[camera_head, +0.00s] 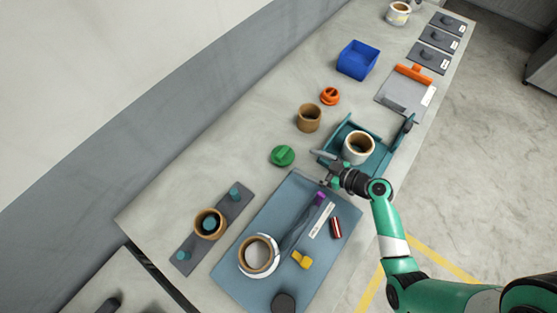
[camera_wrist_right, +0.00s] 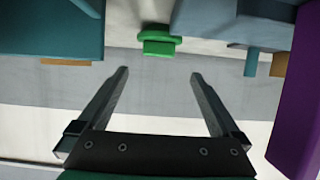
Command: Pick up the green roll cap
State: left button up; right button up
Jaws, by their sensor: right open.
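The green roll cap (camera_head: 283,156) lies on the grey bench, to the left of the teal device, in the head view. It also shows in the right wrist view (camera_wrist_right: 158,40), above and beyond the fingertips. My right gripper (camera_head: 323,168) is open and empty, to the right of the cap and apart from it. In the right wrist view its two fingers (camera_wrist_right: 158,75) are spread with nothing between them. My left gripper is not in view.
A teal device (camera_head: 376,163) holding a white roll (camera_head: 358,147) stands right beside my gripper. A blue mat (camera_head: 243,286) with a film roll and small items lies below. A brown roll (camera_head: 309,118) and orange cap (camera_head: 330,96) stand above the green cap.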

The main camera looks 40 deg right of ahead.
aim_at(286, 153)
jog(key=shift+d+f, duration=0.15)
jog(key=shift+d, duration=0.15)
jog(key=b, duration=0.1)
jog(key=w+f+b, duration=0.1)
jog(key=shift+w+a+f+b, duration=0.2)
jog(key=shift+w+b, duration=0.1)
jog(key=shift+b, duration=0.05)
jog(key=x, duration=0.4)
jog(key=shift+w+r, duration=0.2)
jog(key=shift+r, duration=0.2)
jog(key=shift+b+x, duration=0.55)
jog(key=shift+x, duration=2.2)
jog(key=shift+a, duration=0.2)
jog(key=c, duration=1.3)
notch_tip(286, 153, up, 9)
jog(key=p, duration=0.4)
jog(key=shift+r, duration=0.6)
jog(key=shift+d, duration=0.1)
